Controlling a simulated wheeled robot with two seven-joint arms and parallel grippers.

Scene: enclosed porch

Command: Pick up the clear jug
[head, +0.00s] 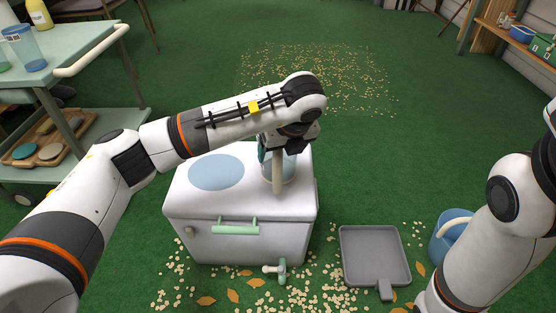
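A clear jug (288,172) with a pale upright handle stands on the right part of the white cooler's lid. My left gripper (272,146) is right at the jug's top, reaching down from above. My wrist hides the jug's rim and most of the fingers, so I cannot tell whether they are closed on it. My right arm is at the right edge, and its gripper is out of the picture.
The white cooler (250,244) has a blue disc (216,172) on its lid. A grey dustpan (374,256) and a blue bucket (446,246) are to its right. A green cart (88,34) with cups stands at left. Scattered flakes and leaves lie on green flooring.

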